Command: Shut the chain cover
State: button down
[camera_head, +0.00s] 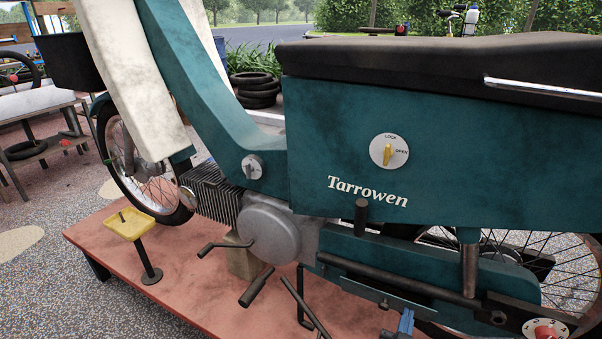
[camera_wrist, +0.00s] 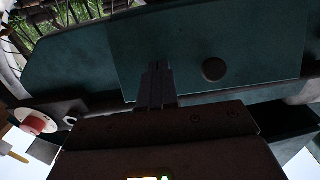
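The teal chain cover (camera_head: 440,264) runs low along the bike's side in the head view, below the large teal side panel. A short dark knob (camera_head: 361,212) stands at its upper left. In the wrist view a teal plate (camera_wrist: 260,50) with a round dark knob (camera_wrist: 214,69) fills the upper middle; I cannot tell how far it is swung open. My gripper (camera_wrist: 157,75) points up at this plate, left of the knob, fingers together with nothing visible between them. I cannot tell whether the fingertips touch the plate.
The bike stands on a reddish platform (camera_head: 190,275). A pedal crank (camera_head: 257,287) and dark bars stick out left of the cover. A red-and-white dial (camera_head: 545,330) is at lower right; it also shows in the wrist view (camera_wrist: 35,121). A yellow tray (camera_head: 129,223) stands at left.

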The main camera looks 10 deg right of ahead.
jog(key=shift+x, duration=1.1)
jog(key=p+v, duration=0.4)
jog(key=v, duration=0.6)
dwell(0.9)
jog(key=shift+s, duration=0.1)
